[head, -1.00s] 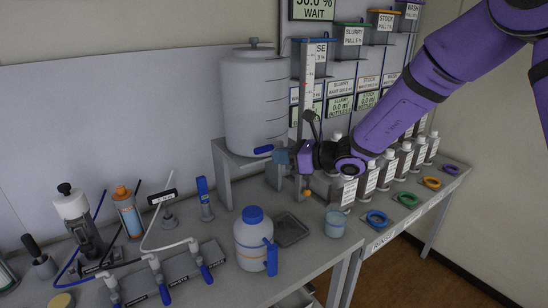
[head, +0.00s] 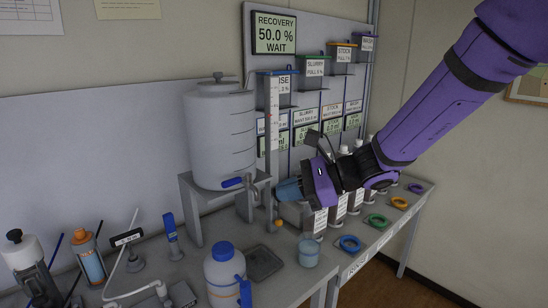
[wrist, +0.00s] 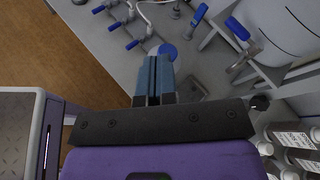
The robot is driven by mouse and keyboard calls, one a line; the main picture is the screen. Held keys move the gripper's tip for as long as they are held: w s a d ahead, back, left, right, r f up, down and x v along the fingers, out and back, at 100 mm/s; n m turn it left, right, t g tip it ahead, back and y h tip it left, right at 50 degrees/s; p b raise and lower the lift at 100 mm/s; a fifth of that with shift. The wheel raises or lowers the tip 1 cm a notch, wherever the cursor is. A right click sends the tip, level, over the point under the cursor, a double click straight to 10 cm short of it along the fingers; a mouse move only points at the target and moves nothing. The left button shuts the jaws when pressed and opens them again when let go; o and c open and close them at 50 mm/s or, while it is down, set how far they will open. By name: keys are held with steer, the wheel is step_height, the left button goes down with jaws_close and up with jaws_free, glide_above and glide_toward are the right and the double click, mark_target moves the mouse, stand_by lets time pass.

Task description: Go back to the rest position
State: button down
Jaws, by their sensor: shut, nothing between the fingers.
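My gripper (head: 290,190) is at the end of my purple arm in the head view, raised above the bench. It is in front of the label-topped bottles and right of the white tank's tap. In the wrist view its blue fingers (wrist: 154,80) are shut together with nothing between them. They point over the bench and partly cover the blue cap of the white jug.
The white tank (head: 220,135) stands on a grey stand with a blue tap (head: 232,182). The white jug (head: 223,275), a dark tray (head: 264,263) and a light blue cup (head: 308,253) stand in front. Coloured rings, including a green one (head: 376,220), lie along the right bench.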

steer(key=s+d+r+n+t+h, duration=0.2)
steer(key=s+d+r+n+h, duration=0.2)
steer(key=s+d+n+h, duration=0.3)
steer(key=s+d+r+n+t+h, duration=0.1)
steer(key=s+d+r+n+h, duration=0.3)
steer(key=s+d, duration=1)
steer(key=d+n+h, duration=0.2)
steer(key=d+n, duration=0.2)
steer(key=d, duration=0.3)
steer(key=shift+t+h, duration=0.4)
steer(key=shift+a, duration=0.1)
